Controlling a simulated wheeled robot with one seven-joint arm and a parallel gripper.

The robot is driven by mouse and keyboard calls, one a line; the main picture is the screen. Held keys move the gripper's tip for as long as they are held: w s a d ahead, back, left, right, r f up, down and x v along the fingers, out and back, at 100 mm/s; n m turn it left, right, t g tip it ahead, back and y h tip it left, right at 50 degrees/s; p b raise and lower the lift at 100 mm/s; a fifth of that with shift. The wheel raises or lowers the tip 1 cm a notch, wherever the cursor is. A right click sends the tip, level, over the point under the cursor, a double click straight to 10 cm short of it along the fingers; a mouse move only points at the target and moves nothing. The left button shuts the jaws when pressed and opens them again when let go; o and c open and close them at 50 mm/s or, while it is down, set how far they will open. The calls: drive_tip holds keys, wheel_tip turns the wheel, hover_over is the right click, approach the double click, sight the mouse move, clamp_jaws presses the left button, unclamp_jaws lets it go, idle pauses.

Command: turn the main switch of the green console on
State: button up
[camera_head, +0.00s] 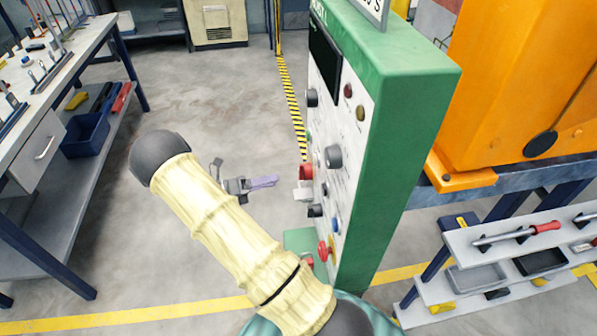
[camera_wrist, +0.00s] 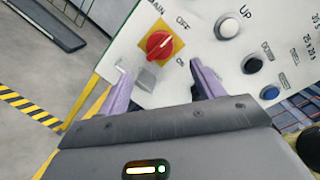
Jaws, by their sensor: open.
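The green console (camera_head: 400,130) stands right of centre in the head view, its pale control panel facing left. In the wrist view the main switch (camera_wrist: 157,44) is a red rotary knob on a yellow plate, with MAIN, OFF and ON printed around it. I cannot tell surely which label the knob points at. A small grey block (camera_wrist: 147,76) sits just below it. In the head view the red switch (camera_head: 306,171) shows edge-on. My gripper (camera_wrist: 162,82) is open, its purple fingers apart and empty, below the knob in the picture. In the head view my gripper (camera_head: 272,182) is left of the panel, apart from it.
Other controls share the panel, including a white button (camera_wrist: 228,27) marked UP, a black knob (camera_wrist: 252,63) and a red button (camera_head: 323,250). An orange machine (camera_head: 520,90) stands at right. A workbench (camera_head: 60,70) stands at left. Open floor lies between bench and console.

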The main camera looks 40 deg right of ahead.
sight(302, 174)
drive_tip(key=p+x, duration=0.1)
drive_tip(key=x, duration=0.8)
drive_tip(key=shift+s, duration=0.1)
drive_tip(key=shift+d, duration=0.1)
drive_tip(key=c, duration=0.9)
